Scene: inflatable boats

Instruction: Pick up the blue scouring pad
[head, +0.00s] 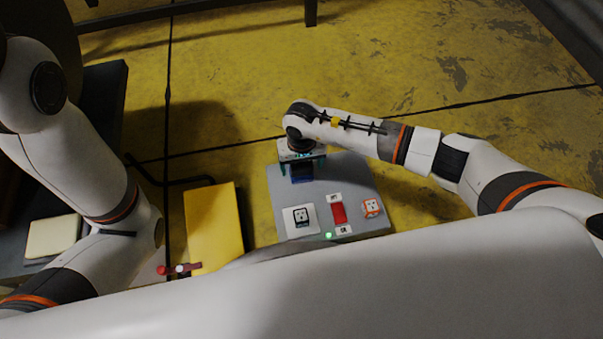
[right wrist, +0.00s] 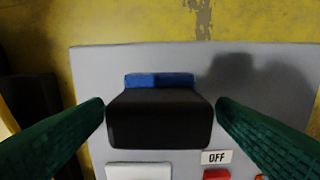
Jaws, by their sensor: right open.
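The blue scouring pad (right wrist: 160,80) shows in the right wrist view as a blue strip at the far edge of a dark block-like face. I cannot tell whether that dark face is part of the pad. In the head view the pad (head: 302,174) lies on the grey panel near its far left corner, partly hidden under my right gripper. My right gripper (head: 302,161) points down over it, open. In the right wrist view its green fingers (right wrist: 160,104) are on either side of the dark face; contact is unclear. My left gripper is not visible; only its arm shows.
The grey panel (head: 284,204) carries a white socket plate (head: 301,217), a red switch (head: 339,213) labelled OFF and an orange-edged socket (head: 372,207). A yellow board (head: 211,225) stands left of it.

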